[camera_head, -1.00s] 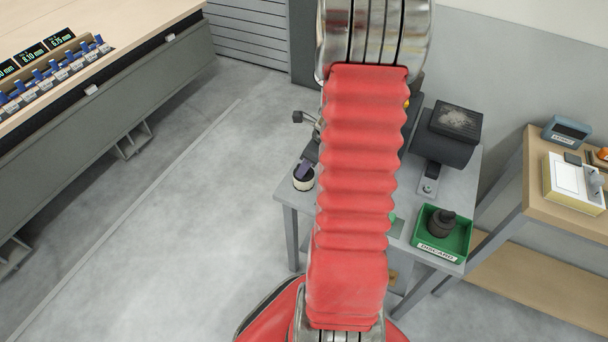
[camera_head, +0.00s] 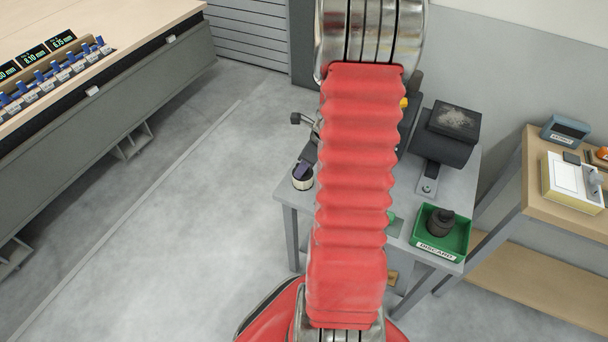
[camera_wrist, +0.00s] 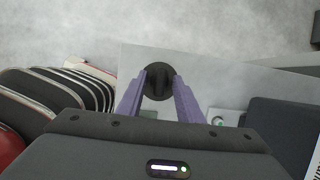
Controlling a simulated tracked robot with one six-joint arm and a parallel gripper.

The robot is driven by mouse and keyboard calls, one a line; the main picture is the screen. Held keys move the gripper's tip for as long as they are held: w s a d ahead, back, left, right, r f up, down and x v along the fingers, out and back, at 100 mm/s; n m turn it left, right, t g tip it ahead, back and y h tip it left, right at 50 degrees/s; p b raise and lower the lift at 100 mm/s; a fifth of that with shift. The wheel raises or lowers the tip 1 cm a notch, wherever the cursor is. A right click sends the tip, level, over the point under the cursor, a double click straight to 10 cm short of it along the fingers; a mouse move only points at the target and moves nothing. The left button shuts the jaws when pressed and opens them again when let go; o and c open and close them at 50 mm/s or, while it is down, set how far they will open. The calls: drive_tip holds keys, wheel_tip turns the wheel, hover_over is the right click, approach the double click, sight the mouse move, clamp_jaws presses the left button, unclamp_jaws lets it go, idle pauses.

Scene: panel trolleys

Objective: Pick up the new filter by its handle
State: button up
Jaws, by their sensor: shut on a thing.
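The new filter (camera_head: 302,184) is a short pale cylinder near the left edge of the grey table in the head view. In the wrist view its round black top (camera_wrist: 160,93) shows between the purple fingers. My gripper (camera_wrist: 160,79) is shut on the filter's handle from above. In the head view the purple fingers of my gripper (camera_head: 303,171) meet the filter's top. The filter looks upright. I cannot tell whether its base touches the table.
A green tray marked DISCARD (camera_head: 432,252) holds a dark filter (camera_head: 440,222) at the table's right. A dark device (camera_head: 446,135) stands at the table's back. A wooden shelf unit (camera_head: 545,204) is at right. Open floor lies left of the table.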

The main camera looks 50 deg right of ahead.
drive_tip(key=shift+a+f, duration=0.25)
drive_tip(key=shift+f, duration=0.15)
drive_tip(key=shift+w+r, duration=0.1)
drive_tip(key=shift+r, duration=0.25)
clamp_jaws()
drive_tip(key=shift+d+r, duration=0.2)
drive_tip(key=shift+r, duration=1.4)
drive_tip(key=shift+r, duration=0.15)
